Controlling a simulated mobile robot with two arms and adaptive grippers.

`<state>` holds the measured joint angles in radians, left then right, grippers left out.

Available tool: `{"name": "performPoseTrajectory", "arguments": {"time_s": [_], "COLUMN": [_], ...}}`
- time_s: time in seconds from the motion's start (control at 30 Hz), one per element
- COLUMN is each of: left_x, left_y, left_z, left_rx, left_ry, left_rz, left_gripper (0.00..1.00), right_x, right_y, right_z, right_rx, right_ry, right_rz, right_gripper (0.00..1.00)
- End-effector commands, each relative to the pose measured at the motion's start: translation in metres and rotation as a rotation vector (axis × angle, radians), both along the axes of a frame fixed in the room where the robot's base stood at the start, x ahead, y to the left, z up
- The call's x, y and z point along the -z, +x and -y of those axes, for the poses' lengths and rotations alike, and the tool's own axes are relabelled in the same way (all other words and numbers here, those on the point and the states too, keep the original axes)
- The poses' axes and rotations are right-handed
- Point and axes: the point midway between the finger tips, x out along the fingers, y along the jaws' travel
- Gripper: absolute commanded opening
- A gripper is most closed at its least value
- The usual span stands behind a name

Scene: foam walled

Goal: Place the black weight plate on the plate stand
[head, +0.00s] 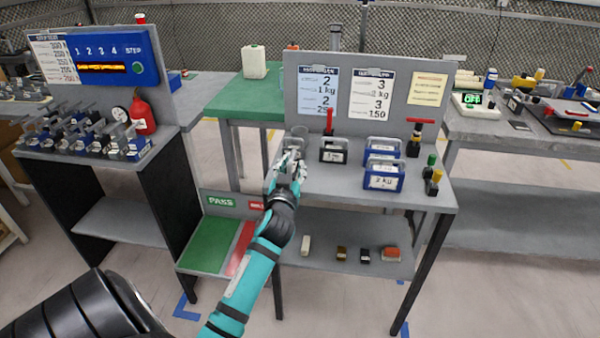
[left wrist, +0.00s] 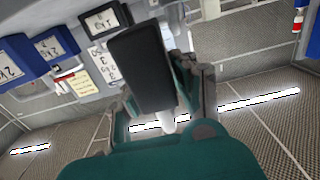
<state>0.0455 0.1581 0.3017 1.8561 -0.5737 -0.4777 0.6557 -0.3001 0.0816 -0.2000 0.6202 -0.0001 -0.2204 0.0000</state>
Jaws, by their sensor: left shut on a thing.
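My left gripper (head: 284,163) reaches over the front left edge of the grey bench in the head view. It is shut on a dark slab, which looks like the black weight plate (left wrist: 140,65), large in front of the fingers in the left wrist view. In the head view the gripper hides this slab. A second black, white-labelled weight (head: 333,152) with a grey handle stands on the bench just right of the gripper; it also shows in the left wrist view (left wrist: 105,18). I cannot tell which item is the plate stand. My right gripper is not in view.
Blue weights (head: 383,177) stand to the right on the bench (head: 345,185). A red-topped tool (head: 414,143) is beyond them. A sign board (head: 345,68) rises behind. Small blocks lie on the lower shelf (head: 330,268). Green and red PASS-side panels (head: 208,245) lie below left.

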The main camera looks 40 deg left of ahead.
Motion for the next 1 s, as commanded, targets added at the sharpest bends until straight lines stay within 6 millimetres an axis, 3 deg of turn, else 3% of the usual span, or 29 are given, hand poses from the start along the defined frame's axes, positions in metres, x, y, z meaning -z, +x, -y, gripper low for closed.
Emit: {"name": "performPoseTrajectory", "arguments": {"time_s": [0.3,0.5,0.8,1.0], "left_x": [0.002,0.006,0.008,0.037], "left_y": [0.072,0.103,0.123,0.121], "left_z": [0.025,0.035,0.042,0.042], "left_rx": [0.004,0.003,0.005,0.004], "left_ry": [0.002,0.002,0.002,0.004], "left_rz": [0.011,0.009,0.009,0.006], "left_gripper": [0.0,0.0,0.0,0.0], "right_x": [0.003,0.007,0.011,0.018], "right_y": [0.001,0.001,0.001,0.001], "right_z": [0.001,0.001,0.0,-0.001], "right_rx": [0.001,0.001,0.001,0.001], "right_ry": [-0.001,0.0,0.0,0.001], "right_rz": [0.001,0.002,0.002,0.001], "right_gripper": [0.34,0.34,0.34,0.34]}}
